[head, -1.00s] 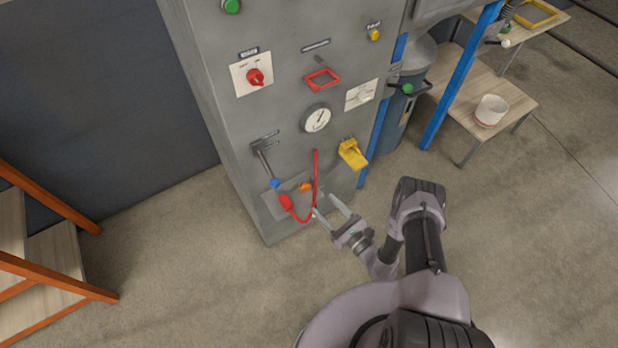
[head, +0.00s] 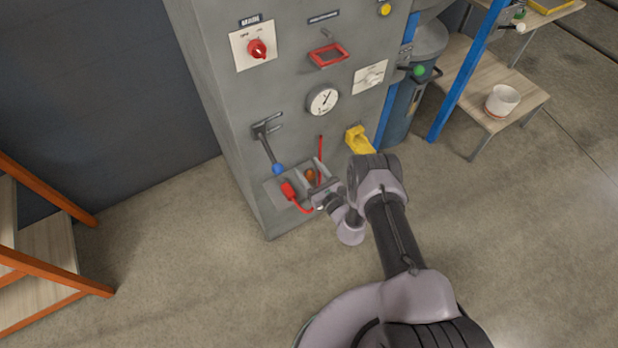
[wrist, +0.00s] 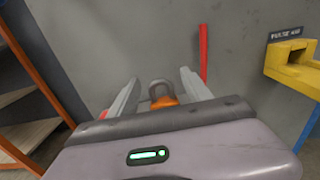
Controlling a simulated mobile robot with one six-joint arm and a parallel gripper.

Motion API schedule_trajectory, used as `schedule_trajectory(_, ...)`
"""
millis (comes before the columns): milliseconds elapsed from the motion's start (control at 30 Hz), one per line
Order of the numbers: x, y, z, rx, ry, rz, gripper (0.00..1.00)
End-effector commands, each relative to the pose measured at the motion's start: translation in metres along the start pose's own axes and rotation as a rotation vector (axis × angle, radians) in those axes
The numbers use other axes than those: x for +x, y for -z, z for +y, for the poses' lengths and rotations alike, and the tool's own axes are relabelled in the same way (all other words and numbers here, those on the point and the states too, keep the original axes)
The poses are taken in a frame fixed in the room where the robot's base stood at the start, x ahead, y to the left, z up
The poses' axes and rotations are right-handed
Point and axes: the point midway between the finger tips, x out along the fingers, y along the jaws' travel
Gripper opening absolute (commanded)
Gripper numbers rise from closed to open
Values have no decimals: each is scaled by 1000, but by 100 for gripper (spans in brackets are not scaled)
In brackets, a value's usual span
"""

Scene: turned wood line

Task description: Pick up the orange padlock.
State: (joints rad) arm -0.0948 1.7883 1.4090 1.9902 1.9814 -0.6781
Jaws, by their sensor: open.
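The orange padlock (head: 311,174) sits at the low shelf on the front of the grey cabinet, partly behind my gripper in the head view. In the wrist view the padlock (wrist: 163,97) shows its grey shackle on top and an orange body; the gripper housing hides its lower part. My gripper (wrist: 160,85) is open, with one finger on each side of the padlock. I cannot tell whether either finger touches it.
A red cable or strap (head: 320,155) hangs close to the gripper, with a red plug-like piece (head: 289,191) left of it. A lever with a blue knob (head: 277,168) and a yellow holder (head: 358,140) flank the spot. Open floor lies in front.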

Motion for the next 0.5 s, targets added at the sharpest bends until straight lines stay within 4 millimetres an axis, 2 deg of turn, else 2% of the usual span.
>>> schedule_trajectory(200, 2, -1, 0, 0, 0, 1, 57)
schedule_trajectory(500, 2, -1, 0, 0, 0, 0, 0)
